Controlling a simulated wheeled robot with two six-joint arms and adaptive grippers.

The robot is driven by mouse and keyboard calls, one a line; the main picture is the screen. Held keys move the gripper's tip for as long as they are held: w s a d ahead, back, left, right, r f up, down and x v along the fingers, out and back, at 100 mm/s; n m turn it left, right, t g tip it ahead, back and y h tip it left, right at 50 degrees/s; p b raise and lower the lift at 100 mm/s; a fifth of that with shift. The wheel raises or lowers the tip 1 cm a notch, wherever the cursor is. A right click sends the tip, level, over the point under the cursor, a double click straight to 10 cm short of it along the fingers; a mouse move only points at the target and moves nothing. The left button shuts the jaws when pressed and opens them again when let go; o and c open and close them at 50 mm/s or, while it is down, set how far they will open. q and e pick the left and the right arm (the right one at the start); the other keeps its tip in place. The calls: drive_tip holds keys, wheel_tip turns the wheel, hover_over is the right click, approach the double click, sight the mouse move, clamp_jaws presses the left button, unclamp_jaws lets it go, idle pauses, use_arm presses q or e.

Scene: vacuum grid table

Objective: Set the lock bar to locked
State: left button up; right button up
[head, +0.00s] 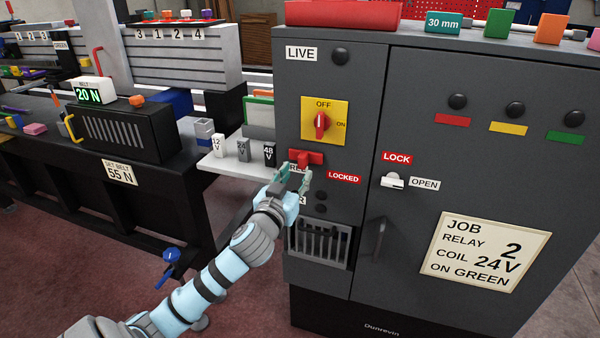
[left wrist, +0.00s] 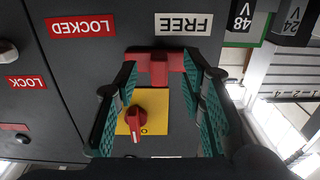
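The lock bar is a red T-shaped handle (head: 309,157) on the grey cabinet, below the yellow OFF/ON switch plate. It sits by the white FREE label (left wrist: 184,23), left of the red LOCKED label (head: 344,178) in the head view. The bar also shows in the left wrist view (left wrist: 159,68), which is upside down. My left gripper (head: 294,175) is at the bar from below, partly hiding the FREE label. Its green-padded fingers are apart, one on each side of the bar's stem; I cannot tell whether they touch it. My right gripper is not in view.
The red rotary switch (head: 320,124) is just above the bar. A white shelf (head: 225,162) with voltage blocks stands close left of my gripper. A LOCK/OPEN latch (head: 393,181) is on the door to the right. A slotted bin (head: 318,248) is below.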

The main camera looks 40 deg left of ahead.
sight(301, 168)
use_arm(q)
drive_tip(key=x, duration=0.4)
clamp_jaws()
